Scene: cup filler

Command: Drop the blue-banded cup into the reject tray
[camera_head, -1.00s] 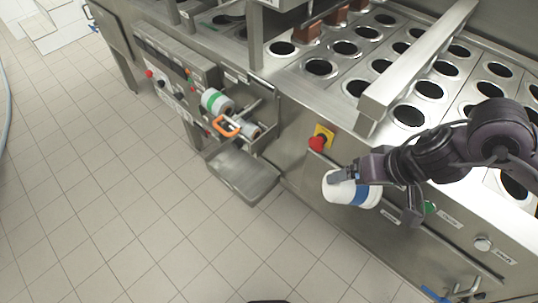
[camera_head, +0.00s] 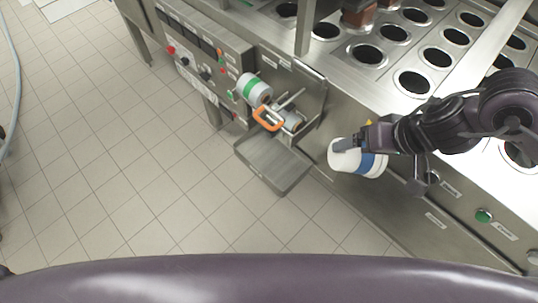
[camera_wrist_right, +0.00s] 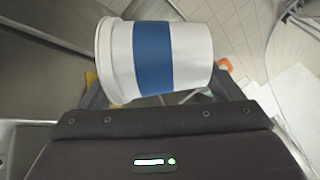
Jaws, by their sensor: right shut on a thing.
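The blue-banded cup (camera_head: 344,157) is white with a blue band and lies on its side in my right gripper (camera_head: 358,146), which is shut on it. It fills the top middle of the right wrist view (camera_wrist_right: 152,55). The gripper holds it in the air in front of the machine. A metal tray (camera_head: 272,166), likely the reject tray, sticks out low from the machine's front, to the left of the cup. Its floor looks empty. My left gripper is not in view.
A green-banded cup (camera_head: 254,91) sits above the tray, beside an orange loop handle (camera_head: 268,119) and another pale cylinder (camera_head: 291,120). A control panel (camera_head: 196,62) is at left. The machine top (camera_head: 387,75) has rows of round holes.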

